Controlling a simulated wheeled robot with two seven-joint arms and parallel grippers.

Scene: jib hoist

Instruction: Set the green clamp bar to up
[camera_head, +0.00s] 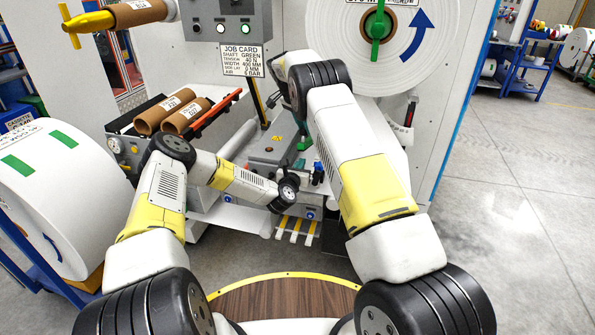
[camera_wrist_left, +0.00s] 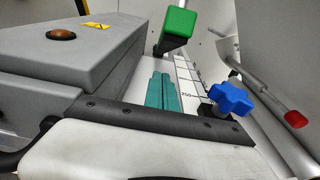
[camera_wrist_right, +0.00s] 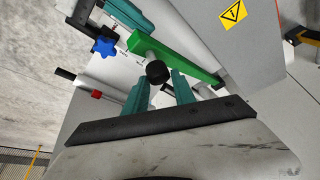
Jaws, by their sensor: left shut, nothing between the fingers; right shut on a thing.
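The green clamp bar (camera_wrist_right: 190,58) crosses the middle of the right wrist view, running down to the right, with a black knob (camera_wrist_right: 157,72) on it. My right gripper (camera_wrist_right: 158,86) has its teal fingers on either side of the knob and is shut on it. In the left wrist view a green block (camera_wrist_left: 178,24), apparently the bar's end, stands above a white scale strip. My left gripper (camera_wrist_left: 160,88) is shut and empty, apart from it and lower. In the head view my arms largely hide the bar and grippers. I cannot tell the bar's exact tilt.
A blue star knob (camera_wrist_left: 230,99) and a red-tipped rod (camera_wrist_left: 295,119) lie right of my left fingers. A grey housing (camera_wrist_left: 65,65) with an orange button fills the left side. A large white roll (camera_head: 60,195) stands at left in the head view.

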